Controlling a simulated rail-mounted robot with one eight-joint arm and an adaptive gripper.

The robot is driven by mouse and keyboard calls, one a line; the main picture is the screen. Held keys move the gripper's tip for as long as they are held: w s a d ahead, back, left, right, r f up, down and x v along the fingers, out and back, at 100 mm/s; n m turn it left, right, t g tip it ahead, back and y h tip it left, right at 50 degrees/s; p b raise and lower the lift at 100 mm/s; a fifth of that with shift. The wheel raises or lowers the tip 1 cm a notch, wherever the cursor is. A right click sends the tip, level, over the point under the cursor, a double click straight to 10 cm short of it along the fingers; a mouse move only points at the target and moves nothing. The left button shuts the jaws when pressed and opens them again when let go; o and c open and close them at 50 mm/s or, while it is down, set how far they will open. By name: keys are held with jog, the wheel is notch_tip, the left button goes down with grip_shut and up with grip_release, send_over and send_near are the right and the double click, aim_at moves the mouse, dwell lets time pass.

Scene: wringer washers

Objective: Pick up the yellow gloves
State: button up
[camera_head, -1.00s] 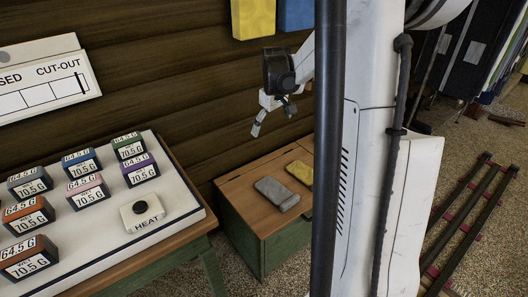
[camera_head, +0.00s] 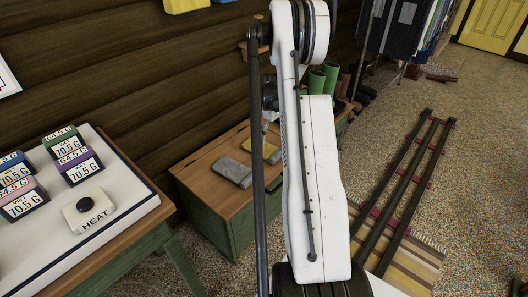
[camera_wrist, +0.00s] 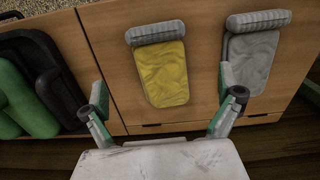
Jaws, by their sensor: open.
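The yellow gloves (camera_wrist: 163,76), with a grey ribbed cuff, lie flat on a wooden chest top (camera_wrist: 108,48) in the wrist view. In the head view, only part of the yellow gloves (camera_head: 268,150) shows past my arm. A similar pair of grey gloves (camera_wrist: 252,58) lies to their right in the wrist view; it also shows on the chest in the head view (camera_head: 233,172). My gripper (camera_wrist: 163,88) is open and empty, its two fingers spread to either side of the yellow gloves in the picture. The height between fingers and gloves is unclear.
Green boots (camera_wrist: 28,100) and black ones stand left of the gloves in the wrist view. A table (camera_head: 125,215) with labelled blocks and a HEAT button (camera_head: 85,205) stands left of the chest. A dark rail frame (camera_head: 405,190) lies on the floor at right.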

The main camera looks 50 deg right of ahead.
jog(key=b, duration=0.1)
send_over(272, 152)
jog(key=f, duration=0.6)
jog(key=shift+s+a+f, duration=0.1)
jog(key=shift+a+f, duration=0.2)
jog(key=shift+f, duration=0.05)
jog(key=shift+d+f+b, duration=0.2)
jog(key=shift+f+b, duration=1.05)
jog(key=shift+f, duration=1.35)
jog(key=shift+c, duration=0.5)
jog(key=c, duration=1.2)
jog(key=shift+r, duration=0.15)
